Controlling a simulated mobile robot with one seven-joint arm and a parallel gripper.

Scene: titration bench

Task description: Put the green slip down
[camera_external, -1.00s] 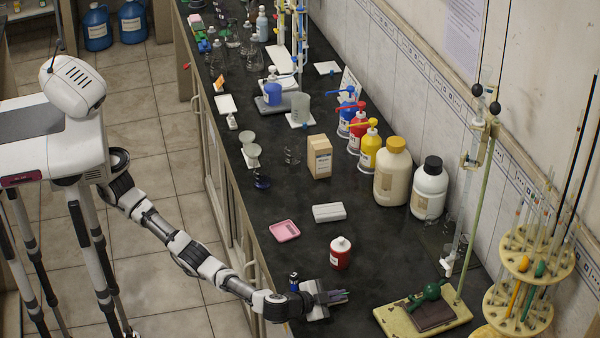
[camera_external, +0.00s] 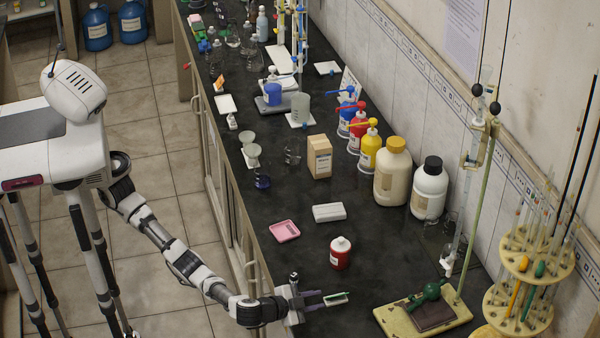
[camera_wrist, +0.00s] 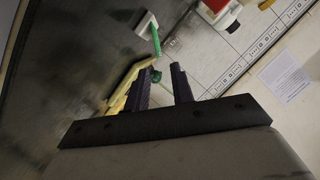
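The green slip (camera_external: 337,298) is a small flat strip with a pale edge, near the front edge of the dark bench. I cannot tell whether one finger still touches the slip.
A red bottle (camera_external: 340,254) stands behind the slip, with a white block (camera_external: 329,212) and a pink tray (camera_external: 285,231) farther back. A stand with a yellowish base (camera_external: 455,318) is to the right. Bare bench lies between the slip and that base.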

